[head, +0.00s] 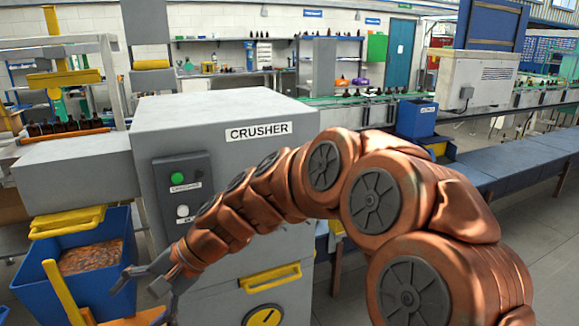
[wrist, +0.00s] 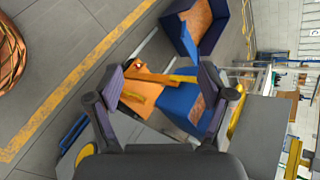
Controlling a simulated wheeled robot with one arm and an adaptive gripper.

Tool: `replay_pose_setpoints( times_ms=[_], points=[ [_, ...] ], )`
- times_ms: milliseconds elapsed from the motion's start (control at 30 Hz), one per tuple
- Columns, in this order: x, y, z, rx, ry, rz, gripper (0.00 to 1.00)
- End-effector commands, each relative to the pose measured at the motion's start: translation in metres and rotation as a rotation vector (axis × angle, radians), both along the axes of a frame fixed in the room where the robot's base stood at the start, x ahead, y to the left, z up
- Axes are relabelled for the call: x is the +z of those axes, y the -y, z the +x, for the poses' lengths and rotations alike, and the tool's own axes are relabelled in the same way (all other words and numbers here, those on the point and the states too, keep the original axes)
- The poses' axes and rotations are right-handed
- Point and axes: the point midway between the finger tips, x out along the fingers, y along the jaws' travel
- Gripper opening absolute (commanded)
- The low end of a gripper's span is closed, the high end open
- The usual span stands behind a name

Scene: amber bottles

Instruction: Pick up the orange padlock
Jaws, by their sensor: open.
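My gripper (head: 141,281) is open in the head view, reaching down at the lower left beside the crusher. In the wrist view its two fingers (wrist: 162,82) are spread wide with nothing held between them. An orange surface (wrist: 140,92) lies beyond and between the fingers, nearer the left one. A small orange shape (wrist: 138,66) at its upper end may be the padlock, but it is too small to tell. In the head view, part of the orange surface (head: 140,319) shows at the bottom edge, below the gripper; no padlock can be made out there.
The grey crusher (head: 225,110) stands right of the gripper. A blue bin (head: 125,225) of brown pieces with a yellow bar (head: 62,290) is close on the left. Another blue bin (wrist: 180,35) stands on the floor beyond. A yellow floor line (wrist: 60,98) crosses clear floor.

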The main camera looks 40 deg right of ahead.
Motion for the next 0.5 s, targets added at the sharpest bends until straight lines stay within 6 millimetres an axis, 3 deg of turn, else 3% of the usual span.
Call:
replay_pose_setpoints(
  times_ms=[33, 167, 267, 367, 500],
  points=[
    [0.013, 0.015, 0.025, -0.090, -0.001, 0.072, 0.81],
    [0.042, 0.062, 0.083, -0.326, -0.012, 0.276, 0.81],
    [0.059, 0.117, 0.123, -0.519, -0.020, 0.431, 0.81],
    [0.070, 0.183, 0.153, -0.710, -0.033, 0.593, 0.81],
    [0.072, 0.295, 0.176, -0.987, -0.043, 0.820, 0.81]
  ],
)
